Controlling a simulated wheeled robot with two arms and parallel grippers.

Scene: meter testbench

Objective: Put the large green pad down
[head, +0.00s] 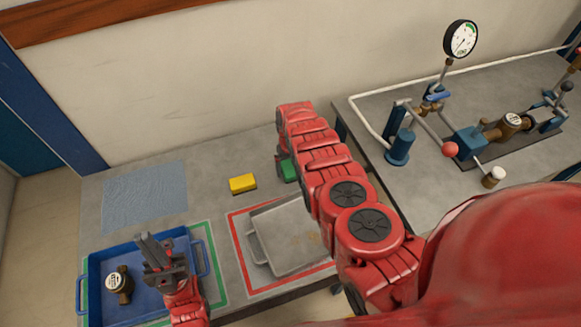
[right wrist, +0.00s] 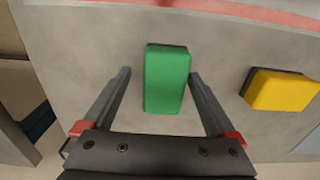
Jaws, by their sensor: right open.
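The large green pad (right wrist: 167,82) appears to lie on the grey table in the right wrist view. My right gripper (right wrist: 160,74) is open, with one finger on each side of the pad and a visible gap on both sides. In the head view the green pad (head: 288,170) is partly hidden behind my red right arm, and the right gripper is mostly covered by that arm. My left gripper (head: 157,250) is over the blue tray; its finger gap is not clear.
A yellow pad (head: 242,183) lies left of the green pad. A grey metal tray (head: 257,247) sits in a red outline. The blue tray (head: 92,291) holds a brass meter (head: 119,284). A blue mat (head: 146,195) lies at the back left. A gauge rig (head: 461,39) stands right.

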